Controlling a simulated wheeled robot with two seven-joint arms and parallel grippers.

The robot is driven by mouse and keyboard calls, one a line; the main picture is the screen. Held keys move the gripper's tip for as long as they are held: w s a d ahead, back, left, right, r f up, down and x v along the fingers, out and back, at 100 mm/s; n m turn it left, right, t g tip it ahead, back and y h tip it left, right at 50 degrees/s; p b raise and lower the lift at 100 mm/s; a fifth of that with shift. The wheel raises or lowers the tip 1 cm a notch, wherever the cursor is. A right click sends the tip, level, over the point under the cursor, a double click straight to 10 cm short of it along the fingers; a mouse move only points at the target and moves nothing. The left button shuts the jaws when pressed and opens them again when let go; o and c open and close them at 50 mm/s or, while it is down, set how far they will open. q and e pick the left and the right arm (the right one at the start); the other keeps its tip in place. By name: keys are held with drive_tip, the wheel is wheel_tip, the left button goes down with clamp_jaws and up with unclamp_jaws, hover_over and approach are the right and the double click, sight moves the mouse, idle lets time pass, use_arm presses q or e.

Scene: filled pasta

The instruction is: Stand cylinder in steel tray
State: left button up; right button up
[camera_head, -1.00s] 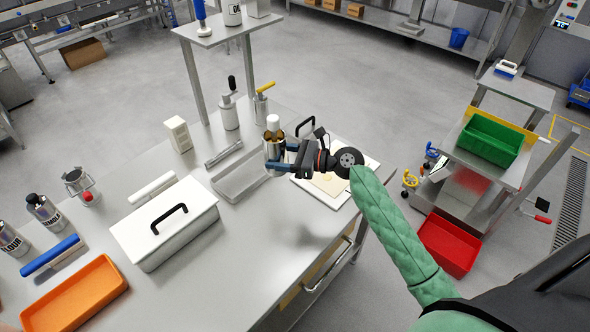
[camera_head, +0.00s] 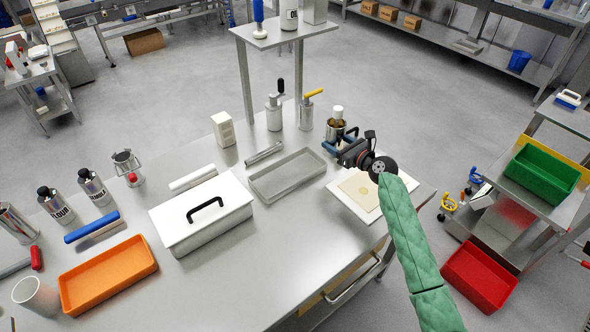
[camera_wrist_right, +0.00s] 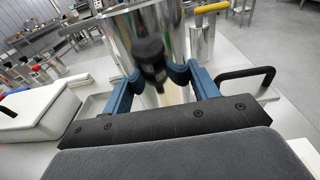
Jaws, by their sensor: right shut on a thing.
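My right gripper (camera_head: 345,143) is shut on a steel cylinder (camera_head: 335,125), which has a brownish rim or inside and a white top piece showing above it. The cylinder looks upright, just past the far right end of the steel tray (camera_head: 262,190). The tray is shallow, empty and lies flat on the table. Whether the cylinder's foot touches the table is hidden. My left gripper is not in view.
A white box with a black handle (camera_head: 185,232) stands left of the tray. A metal bar (camera_head: 264,153) lies behind it. A white board (camera_head: 345,200) lies right of the tray. An orange tray (camera_head: 108,280) is front left.

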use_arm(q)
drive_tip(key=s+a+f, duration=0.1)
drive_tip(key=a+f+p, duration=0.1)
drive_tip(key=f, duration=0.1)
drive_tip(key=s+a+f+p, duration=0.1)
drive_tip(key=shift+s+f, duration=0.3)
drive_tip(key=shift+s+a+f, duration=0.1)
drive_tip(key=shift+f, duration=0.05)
use_arm(e)
drive_tip(key=w+a+f, duration=0.1)
drive_tip(key=a+f, duration=0.1)
drive_tip(key=a, duration=0.1)
drive_tip(key=w+a+f, duration=0.1)
drive_tip(key=a+f, duration=0.1)
drive_tip(key=a, duration=0.2)
drive_tip(key=w+a+f, duration=0.1)
drive_tip(key=a+f, duration=0.1)
drive_tip(key=a, duration=0.1)
drive_tip(key=shift+a+f, duration=0.25)
wheel_tip(320, 180, down, 4)
drive_tip(key=shift+r, duration=0.2)
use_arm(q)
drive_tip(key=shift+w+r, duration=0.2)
use_arm(e)
drive_tip(key=shift+f, duration=0.2)
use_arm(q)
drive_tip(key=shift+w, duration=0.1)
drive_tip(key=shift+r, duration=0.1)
use_arm(e)
drive_tip(key=shift+f, duration=0.15)
